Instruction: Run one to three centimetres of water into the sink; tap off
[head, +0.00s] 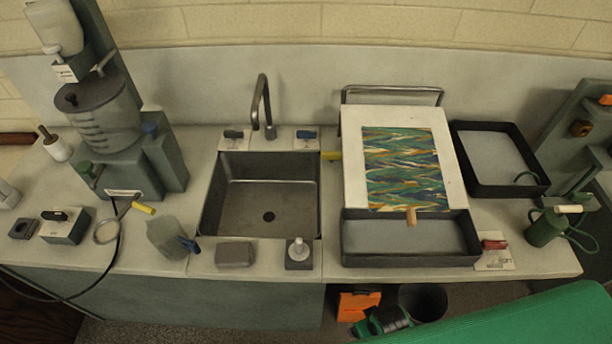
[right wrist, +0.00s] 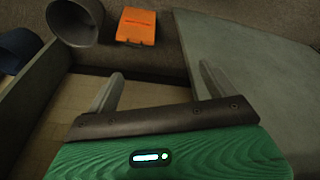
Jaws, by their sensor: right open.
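The grey sink (head: 213,215) is set into the counter at the middle of the head view. A dark round drain (head: 268,216) shows on its floor; I cannot tell whether it is plugged. I see no water in the sink. The dark tap (head: 262,100) arches over its back edge, with no stream visible. A dark lever (head: 233,134) is left of the tap and a blue lever (head: 306,134) right of it. My right gripper (right wrist: 160,76) is open and empty, low in front of the counter, away from the sink. My left gripper is out of view.
A white-knobbed piece (head: 299,251) and a grey block (head: 234,254) stand at the sink's front edge. A dark tray (head: 410,261) and a patterned sheet are right. An orange box (right wrist: 136,26) and bin (right wrist: 73,22) are below.

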